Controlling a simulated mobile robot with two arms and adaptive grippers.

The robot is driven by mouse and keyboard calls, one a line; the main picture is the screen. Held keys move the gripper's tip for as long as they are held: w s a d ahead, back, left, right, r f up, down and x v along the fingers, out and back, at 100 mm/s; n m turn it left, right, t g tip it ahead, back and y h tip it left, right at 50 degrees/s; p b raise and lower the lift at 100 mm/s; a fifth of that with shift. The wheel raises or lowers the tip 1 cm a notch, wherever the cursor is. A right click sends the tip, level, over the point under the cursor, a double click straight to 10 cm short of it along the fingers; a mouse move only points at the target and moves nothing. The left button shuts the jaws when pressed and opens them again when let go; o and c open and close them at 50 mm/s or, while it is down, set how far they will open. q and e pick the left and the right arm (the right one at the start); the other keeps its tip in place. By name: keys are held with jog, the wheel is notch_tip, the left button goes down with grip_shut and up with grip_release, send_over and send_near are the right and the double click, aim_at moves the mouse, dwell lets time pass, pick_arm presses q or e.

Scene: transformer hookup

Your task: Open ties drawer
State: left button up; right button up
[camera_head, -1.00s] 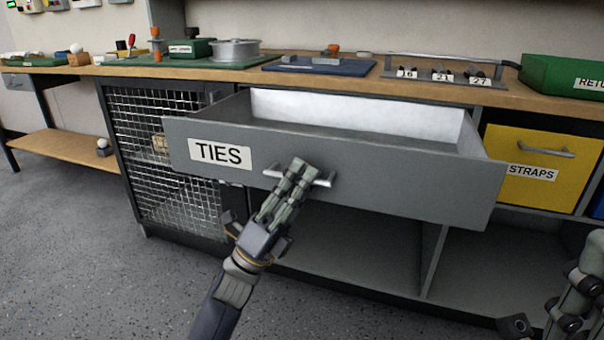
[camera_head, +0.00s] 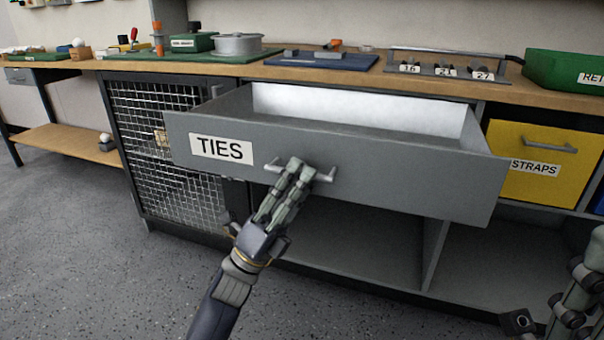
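The grey drawer labelled TIES (camera_head: 400,175) is pulled well out from under the workbench. Its pale interior (camera_head: 370,110) shows and looks empty. Its bar handle (camera_head: 325,176) is on the front face, right of the label. My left gripper (camera_head: 299,170) is at the handle, its two fingers slightly parted around the middle of the bar, which they partly hide. Whether they still touch it is unclear. My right gripper (camera_head: 565,305) is only partly in view at the lower right, away from the drawer; its fingertips cannot be made out clearly.
A yellow STRAPS drawer (camera_head: 535,185) is shut at the right. A mesh-door cabinet (camera_head: 165,150) stands at the left, and an open shelf lies below the drawer. The worktop (camera_head: 240,74) carries trays and a green bin (camera_head: 565,75). Grey floor is clear in front.

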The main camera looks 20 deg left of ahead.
pick_arm(q)
jog(key=v, duration=1.1)
